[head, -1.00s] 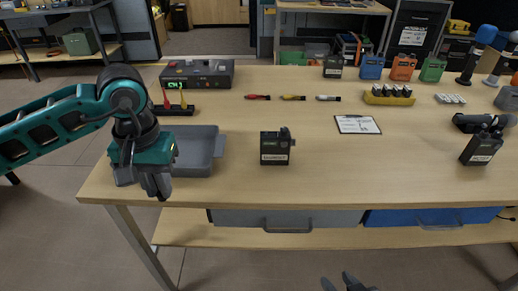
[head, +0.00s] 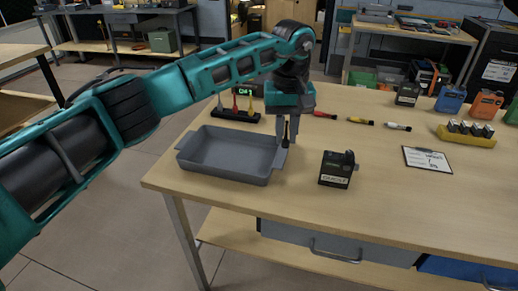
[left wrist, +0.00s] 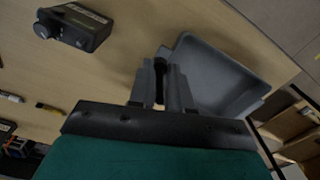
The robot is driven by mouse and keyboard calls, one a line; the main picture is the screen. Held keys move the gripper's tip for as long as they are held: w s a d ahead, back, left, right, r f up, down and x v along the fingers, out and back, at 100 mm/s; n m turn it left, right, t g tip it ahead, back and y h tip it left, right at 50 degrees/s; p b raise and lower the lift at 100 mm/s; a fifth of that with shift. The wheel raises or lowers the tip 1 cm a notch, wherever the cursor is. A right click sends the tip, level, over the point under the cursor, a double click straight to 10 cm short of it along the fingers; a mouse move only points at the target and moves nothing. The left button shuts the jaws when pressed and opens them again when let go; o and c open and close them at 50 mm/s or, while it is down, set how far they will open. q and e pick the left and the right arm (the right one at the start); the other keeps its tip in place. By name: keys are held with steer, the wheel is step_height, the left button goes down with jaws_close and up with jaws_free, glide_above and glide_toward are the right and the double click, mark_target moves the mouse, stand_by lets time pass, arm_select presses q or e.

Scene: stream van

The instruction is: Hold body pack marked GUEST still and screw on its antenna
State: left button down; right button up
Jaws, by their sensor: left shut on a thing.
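The body pack (head: 334,178) is a small dark box with a white label that appears to read GUEST. It stands on the bench right of the grey tray. It also shows at the upper left of the left wrist view (left wrist: 82,28). My left gripper (head: 287,133) points down just beside the tray's right end, left of the pack and apart from it. It is shut on a slim dark piece, apparently the antenna (left wrist: 160,78), largely hidden between the fingers. My right gripper is out of view.
The empty grey tray (head: 225,172) lies at the bench's left front. Behind it stands a black rack (head: 232,114) with coloured upright pieces. Screwdrivers (head: 360,121), a clipboard (head: 428,159) and a yellow battery holder (head: 468,138) lie farther right. Bench right of the pack is clear.

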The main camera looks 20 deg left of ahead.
arm_select(q)
steer(key=w+d+r+n, duration=0.3)
steer(key=d+r, duration=0.2)
steer(key=d, duration=0.5)
steer(key=shift+r+n, duration=0.4)
steer(key=shift+f, duration=2.4)
steer(key=shift+r, duration=0.65)
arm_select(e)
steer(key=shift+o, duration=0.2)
